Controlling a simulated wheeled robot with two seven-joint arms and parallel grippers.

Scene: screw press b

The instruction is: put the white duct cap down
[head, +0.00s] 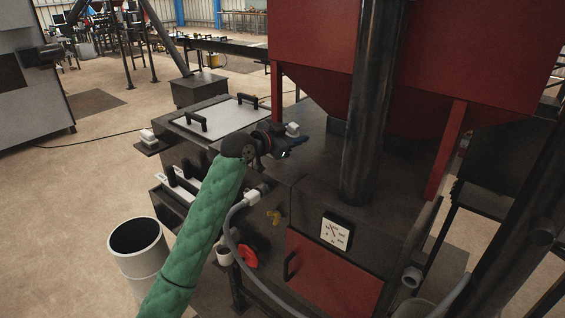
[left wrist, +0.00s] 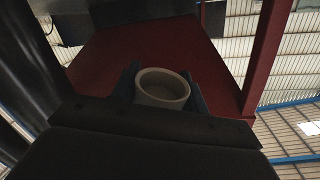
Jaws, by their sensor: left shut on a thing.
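The white duct cap (head: 292,128) shows small at the tip of my left gripper (head: 292,139) in the head view. In the left wrist view the cap (left wrist: 163,88) is a round, hollow, off-white cup, held between the two dark blue fingers with its open rim facing the camera. My left gripper is shut on it and holds it over the dark top of the machine, beside the thick black column. The gap between cap and surface is hard to judge. My right gripper is not in view.
The red hopper (head: 420,60) and black column (head: 369,110) stand to the right of the gripper. A light lid (head: 220,117) with black handles lies behind. A dial gauge (head: 335,232), a red valve wheel (head: 244,256) and a white bin (head: 138,255) are nearer.

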